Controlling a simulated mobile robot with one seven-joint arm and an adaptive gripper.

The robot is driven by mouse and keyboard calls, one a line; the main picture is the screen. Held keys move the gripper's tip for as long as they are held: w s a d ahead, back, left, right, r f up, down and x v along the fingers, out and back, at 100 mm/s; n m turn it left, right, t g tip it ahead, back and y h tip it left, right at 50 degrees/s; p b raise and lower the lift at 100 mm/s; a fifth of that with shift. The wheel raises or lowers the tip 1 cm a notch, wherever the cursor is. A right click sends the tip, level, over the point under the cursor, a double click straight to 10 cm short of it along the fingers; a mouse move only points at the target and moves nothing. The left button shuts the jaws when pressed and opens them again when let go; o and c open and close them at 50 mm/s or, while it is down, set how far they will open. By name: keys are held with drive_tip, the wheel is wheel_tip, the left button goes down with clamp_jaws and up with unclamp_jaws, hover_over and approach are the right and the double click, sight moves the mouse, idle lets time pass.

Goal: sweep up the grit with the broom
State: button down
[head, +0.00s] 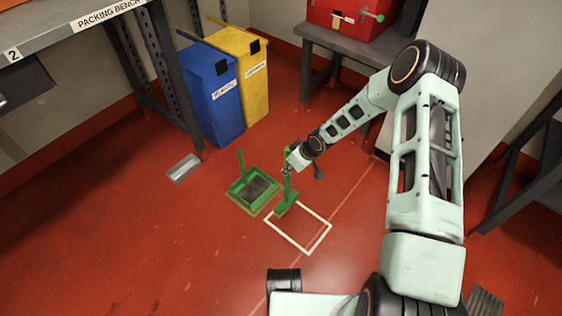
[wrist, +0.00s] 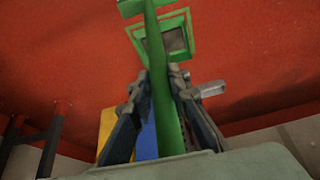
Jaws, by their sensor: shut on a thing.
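My gripper (head: 289,170) is shut on the upright green handle of the broom (head: 285,207). In the wrist view the handle (wrist: 163,85) runs between the two fingers (wrist: 158,76). The broom head is low, at the floor or just above it, by the upper left corner of a white outlined square (head: 318,243). A green dustpan (head: 238,187) with an upright handle sits just left of the broom; it also shows in the wrist view (wrist: 183,22). A dark patch (head: 258,188) lies inside the pan; I cannot tell whether it is grit. No grit is distinguishable inside the white square.
A blue bin (head: 212,100) and a yellow bin (head: 252,88) stand behind, beside the packing bench (head: 60,36). A red box (head: 345,17) sits on a back bench. The front-left red floor is clear.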

drive_tip(key=s+d+p, duration=0.1)
drive_tip(key=s+d, duration=1)
drive_tip(key=d, duration=0.5)
drive_tip(key=shift+s+a+f+b, duration=0.1)
drive_tip(key=shift+f+b, duration=1)
drive_tip(key=shift+f, duration=0.3)
drive_tip(key=shift+s+a+f+b, duration=0.1)
drive_tip(key=shift+f+b, duration=0.95)
drive_tip(key=shift+f, duration=1.05)
